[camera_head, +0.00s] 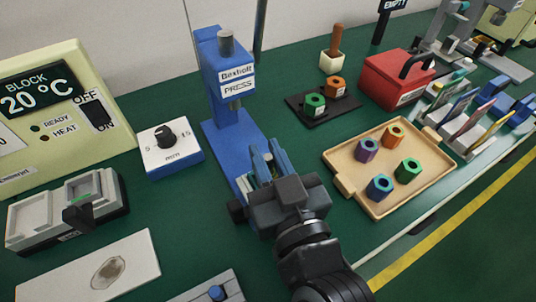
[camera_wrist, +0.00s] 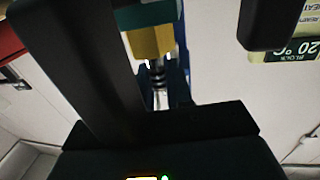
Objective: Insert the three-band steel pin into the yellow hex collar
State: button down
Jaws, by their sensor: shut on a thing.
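My gripper (camera_head: 266,172) is low over the blue base of the press, shut on the steel pin. In the wrist view the slim, shiny steel pin (camera_wrist: 158,84) shows beyond my dark gripper body, with rings around it. The yellow hex collar (camera_wrist: 150,42) is directly above the pin in that picture, in line with it and partly cut off by a dark finger. The pin's end meets or lies close to the collar; I cannot tell whether it is inside. My gripper hides most of both in the head view.
The blue press (camera_head: 226,82) rises behind my gripper. A dial box (camera_head: 172,158) stands to its left. A tan tray (camera_head: 352,190) with several coloured hex collars is at right.

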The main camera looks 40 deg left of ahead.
jog(key=c, duration=0.9)
grip_release()
jog(key=shift+f, duration=0.15)
jog(key=shift+c, duration=0.2)
jog(key=shift+d, duration=0.1)
jog(key=b+v, duration=0.1)
jog(key=v, duration=0.6)
jog(key=shift+s+d, duration=0.2)
jog(key=shift+d, duration=0.1)
